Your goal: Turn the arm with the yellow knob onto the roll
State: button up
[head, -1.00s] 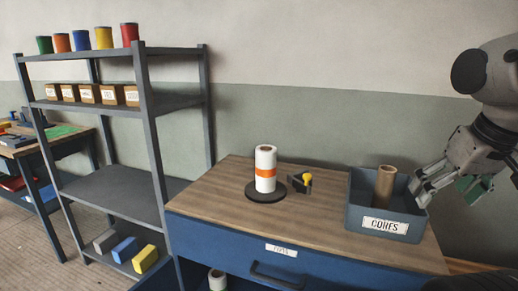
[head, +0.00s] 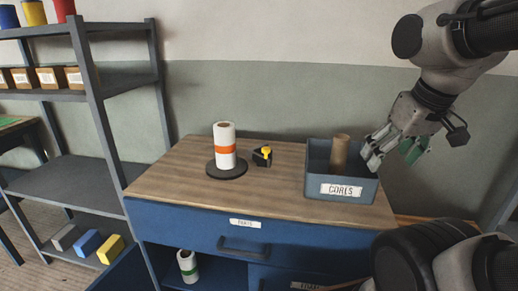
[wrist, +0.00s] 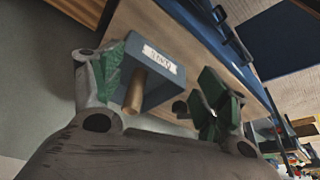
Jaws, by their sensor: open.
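A white roll (head: 224,146) with an orange band stands upright on a dark round base (head: 227,171) on the wooden bench top. Just right of it sits a small dark arm piece (head: 262,158) with a yellow knob (head: 267,150), apart from the roll. My gripper (head: 374,158) is at the right, beside the right end of the CORES bin, well away from the knob. In the wrist view my gripper (wrist: 155,95) shows its green-padded fingers spread with nothing held. The roll and knob cannot be made out clearly in the wrist view.
A grey-blue CORES bin (head: 347,190) holds an upright brown tube (head: 340,152); both stand between my gripper and the knob. A grey shelf rack (head: 100,109) stands left. The bench's blue drawer (head: 200,232) faces front. The bench front-left is clear.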

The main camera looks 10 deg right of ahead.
jog(key=shift+w+a+f+n+g, duration=0.5)
jog(key=shift+w+a+f+g, duration=0.1)
jog(key=shift+w+a+f, duration=0.35)
jog(key=c, duration=0.4)
jog(key=m+g, duration=0.3)
send_over(266, 148)
jog(key=shift+w+r, duration=0.15)
jog(key=shift+r, duration=0.3)
jog(key=shift+f, duration=0.2)
notch_tip(266, 148, down, 8)
jog(key=shift+r, duration=0.2)
grip_shut()
